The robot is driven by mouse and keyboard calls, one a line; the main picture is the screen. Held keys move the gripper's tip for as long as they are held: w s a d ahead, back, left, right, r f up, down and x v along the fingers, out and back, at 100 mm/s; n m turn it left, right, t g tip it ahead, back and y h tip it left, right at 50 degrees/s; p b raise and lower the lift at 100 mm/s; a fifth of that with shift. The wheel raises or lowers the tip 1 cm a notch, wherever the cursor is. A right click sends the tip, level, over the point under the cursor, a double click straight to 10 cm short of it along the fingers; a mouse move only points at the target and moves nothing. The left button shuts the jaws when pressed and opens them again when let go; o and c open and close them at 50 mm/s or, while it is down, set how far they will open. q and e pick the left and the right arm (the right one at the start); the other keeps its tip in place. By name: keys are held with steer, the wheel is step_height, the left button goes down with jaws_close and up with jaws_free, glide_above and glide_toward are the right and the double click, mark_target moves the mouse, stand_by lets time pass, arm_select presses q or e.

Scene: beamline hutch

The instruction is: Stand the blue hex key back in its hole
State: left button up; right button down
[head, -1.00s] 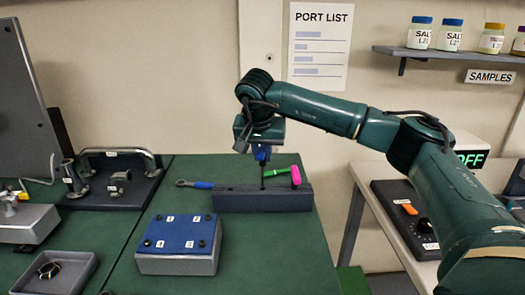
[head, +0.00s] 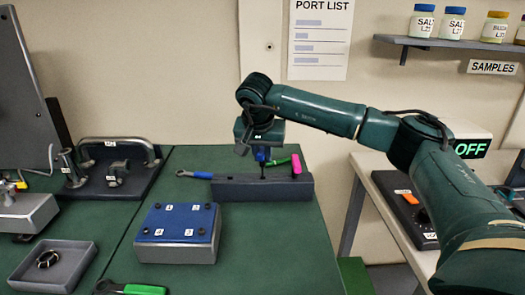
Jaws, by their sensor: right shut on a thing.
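My right gripper (head: 262,148) points down above the dark tool rack (head: 240,189) and is shut on the blue hex key (head: 261,155). The key's blue handle shows just below the jaws. Its dark shaft hangs roughly upright, with its lower end at the rack's top face. I cannot tell whether the tip is inside a hole or just above it. A pink-handled key (head: 296,164) stands in the rack to the right. My left gripper is not in view.
A green-handled tool (head: 281,161) shows between the blue and pink keys. A blue-handled spanner (head: 201,175) lies at the rack's left end. A blue-topped block (head: 178,252) stands in front, with a grey tray (head: 84,257) further left. Bench right of the block is clear.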

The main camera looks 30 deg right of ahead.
steer(key=shift+f+b, duration=0.5)
steer(key=shift+f, duration=0.9)
steer(key=c, duration=1.3)
jaws_free()
